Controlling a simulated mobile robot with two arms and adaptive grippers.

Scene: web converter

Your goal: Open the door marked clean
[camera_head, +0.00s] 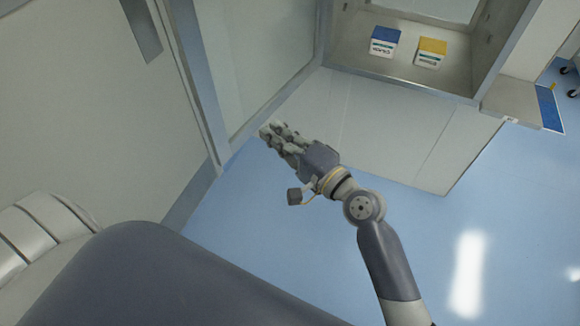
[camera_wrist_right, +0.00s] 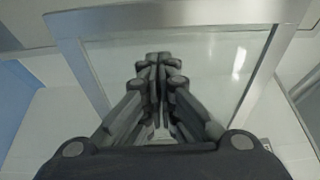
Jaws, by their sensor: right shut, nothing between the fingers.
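No mark reading "clean" is legible on any door. A framed glass panel (camera_head: 245,50) stands upright left of a pass-through chamber (camera_head: 445,82). My right gripper (camera_head: 268,130) is shut and empty, its fingertips pointing toward the panel's lower edge and the chamber's front wall. I cannot tell whether it touches either. In the right wrist view, my right gripper (camera_wrist_right: 158,62) is shut in front of a glass pane with a pale metal frame (camera_wrist_right: 180,18). I cannot tell if this is the same panel. My left gripper is not in view.
A blue-topped box (camera_head: 384,42) and a yellow-topped box (camera_head: 431,52) sit inside the chamber. A large pale panel with a dark slot (camera_head: 142,28) fills the left. The blue floor (camera_head: 510,240) is open at the right.

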